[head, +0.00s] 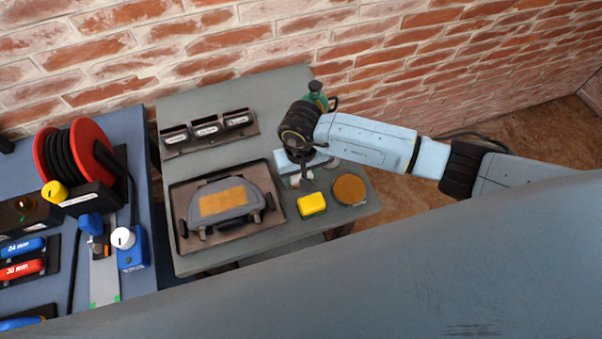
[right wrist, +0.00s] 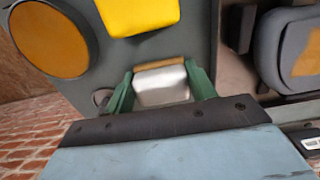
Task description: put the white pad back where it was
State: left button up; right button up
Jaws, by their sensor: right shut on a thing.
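The white pad (right wrist: 160,86) shows in the right wrist view as a pale block with a tan strip along its far edge. My right gripper (right wrist: 162,90) is shut on it, with one green finger on each side. In the head view my right gripper (head: 307,185) is over the right part of the grey table, just behind the yellow sponge-like block (head: 311,204) and left of the round orange disc (head: 349,189). The arm and gripper largely hide the pad there. I cannot tell whether the pad touches the table. My left gripper is not in view.
A grey device with an orange panel (head: 222,202) sits in a brown tray (head: 182,237) left of the gripper. A rack of small labelled boxes (head: 207,132) and a green bottle (head: 317,97) stand behind. A blue bench (head: 20,165) with a red reel (head: 52,160) is left. Brick wall behind.

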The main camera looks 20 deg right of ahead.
jog(key=o, duration=1.1)
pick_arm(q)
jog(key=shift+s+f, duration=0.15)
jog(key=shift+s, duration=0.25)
pick_arm(e)
jog(key=shift+r, duration=0.1)
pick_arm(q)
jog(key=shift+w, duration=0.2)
pick_arm(e)
notch_tip(320, 180, up, 12)
